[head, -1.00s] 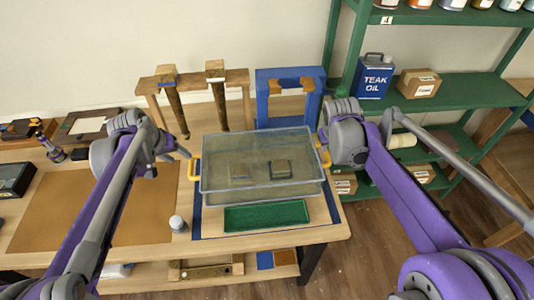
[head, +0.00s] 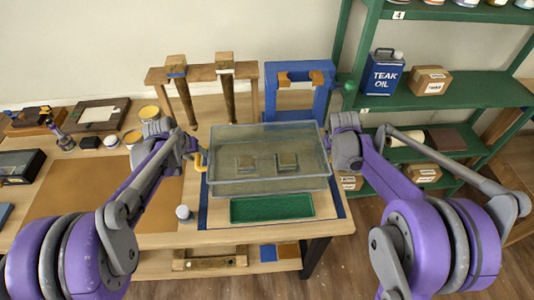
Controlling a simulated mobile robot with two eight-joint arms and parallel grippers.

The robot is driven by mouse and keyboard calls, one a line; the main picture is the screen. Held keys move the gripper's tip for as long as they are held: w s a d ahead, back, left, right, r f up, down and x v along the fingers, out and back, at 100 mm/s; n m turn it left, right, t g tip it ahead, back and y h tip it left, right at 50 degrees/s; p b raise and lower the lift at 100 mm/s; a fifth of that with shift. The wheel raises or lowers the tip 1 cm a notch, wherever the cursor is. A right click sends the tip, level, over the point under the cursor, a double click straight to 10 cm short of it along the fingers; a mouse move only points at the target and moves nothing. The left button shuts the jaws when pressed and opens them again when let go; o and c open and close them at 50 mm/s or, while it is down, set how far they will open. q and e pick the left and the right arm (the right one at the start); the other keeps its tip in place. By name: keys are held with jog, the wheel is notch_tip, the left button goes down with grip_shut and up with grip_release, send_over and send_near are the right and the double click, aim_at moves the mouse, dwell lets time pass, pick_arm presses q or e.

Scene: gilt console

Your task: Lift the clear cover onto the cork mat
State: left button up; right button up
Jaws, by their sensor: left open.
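The clear cover (head: 268,180) is a see-through box with a pale rim, standing on the blue-edged board at the middle of the table. Two small greyish blocks show through it. Its left yellow handle (head: 202,163) is visible; the right handle is mostly hidden by my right wrist. The cork mat (head: 95,195) lies flat and bare on the left, partly covered by my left arm. My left gripper (head: 196,150) is open beside the left handle, with no clear grip on it. My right gripper (head: 328,148) is at the cover's right side, its fingers hidden.
A green tray (head: 272,208) lies in front of the cover, and a small white-capped jar (head: 184,213) stands between mat and board. Wooden clamps (head: 227,85) and a blue frame (head: 292,88) stand behind. A green shelf (head: 440,92) rises at the right.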

pick_arm(q)
jog(key=shift+w+d+f, duration=0.1)
jog(key=shift+w+f, duration=0.1)
jog(key=shift+f, duration=0.35)
pick_arm(e)
jog(key=shift+w+d+f, duration=0.15)
jog(key=shift+w+f, duration=0.05)
jog(key=shift+f, duration=0.35)
pick_arm(q)
jog(key=c, duration=0.6)
pick_arm(e)
jog(key=c, duration=0.6)
pick_arm(q)
grip_shut()
